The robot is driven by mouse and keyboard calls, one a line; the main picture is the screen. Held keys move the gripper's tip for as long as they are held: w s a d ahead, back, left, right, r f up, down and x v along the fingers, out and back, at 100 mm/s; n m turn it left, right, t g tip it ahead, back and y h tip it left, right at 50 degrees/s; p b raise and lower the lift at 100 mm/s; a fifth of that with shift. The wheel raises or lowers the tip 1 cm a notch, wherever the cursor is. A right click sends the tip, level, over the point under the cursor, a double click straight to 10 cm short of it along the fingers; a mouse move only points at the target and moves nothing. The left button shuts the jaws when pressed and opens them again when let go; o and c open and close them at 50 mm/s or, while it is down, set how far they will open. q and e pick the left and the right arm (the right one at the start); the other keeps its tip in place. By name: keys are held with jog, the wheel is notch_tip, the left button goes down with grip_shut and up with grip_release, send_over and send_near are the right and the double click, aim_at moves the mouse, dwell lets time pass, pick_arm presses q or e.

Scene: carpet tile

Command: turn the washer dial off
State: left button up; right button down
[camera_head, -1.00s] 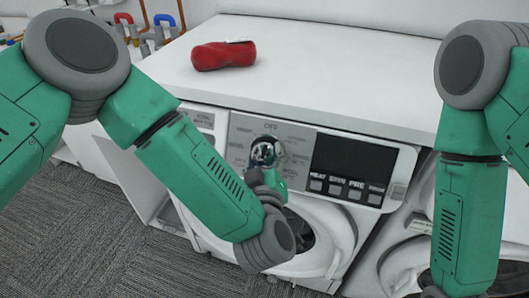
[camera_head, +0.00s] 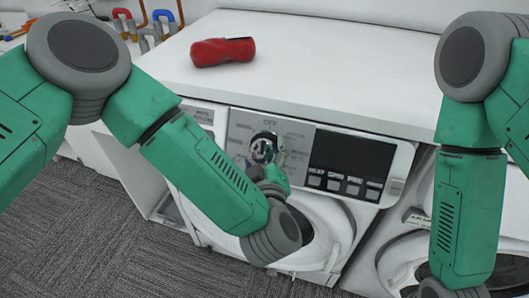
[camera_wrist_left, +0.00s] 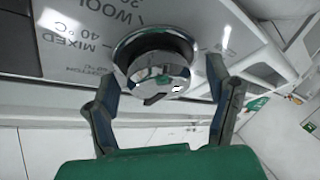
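The washer dial (camera_head: 263,147) is a shiny chrome knob on the grey panel of the white washer (camera_head: 225,118). It also shows large in the left wrist view (camera_wrist_left: 158,72), with a dark notch on its lower face. My left gripper (camera_wrist_left: 162,75) is open, with one finger on each side of the dial. The left finger is close to the dial's rim; I cannot tell whether it touches. A gap shows at the right finger. In the head view, my left forearm and wrist hide part of the washer below the dial. My right gripper is out of view.
A dark display (camera_head: 351,155) with several buttons below it sits right of the dial. A red bottle-like object (camera_head: 222,51) lies on the white top (camera_head: 310,70). A second white machine (camera_head: 415,235) stands at right. Grey carpet (camera_head: 80,230) lies at left.

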pick_arm(q)
jog(key=shift+r, duration=0.1)
jog(key=s+r, duration=0.1)
jog(key=s, duration=1)
jog(key=shift+s+d+r, duration=0.25)
jog(key=shift+s+d, duration=0.1)
jog(key=shift+d, duration=0.05)
jog(key=shift+a+f, duration=0.1)
jog(key=shift+a, duration=0.05)
jog(key=s+a+f+m+g+h, duration=0.25)
jog(key=a+f+m+g, duration=0.45)
jog(key=a+f, duration=0.85)
jog(key=s+a+f+g+y, duration=0.1)
jog(key=s+a+f+g, duration=0.2)
jog(key=s+a, duration=0.3)
jog(key=s+a+f+m+g, duration=0.1)
jog(key=s+a+f+g, duration=0.2)
jog(key=s+a+g, duration=0.2)
jog(key=s+a, duration=0.2)
jog(key=s, duration=0.2)
jog(key=shift+f+m+g+y, duration=0.3)
jog(key=shift+y, duration=0.05)
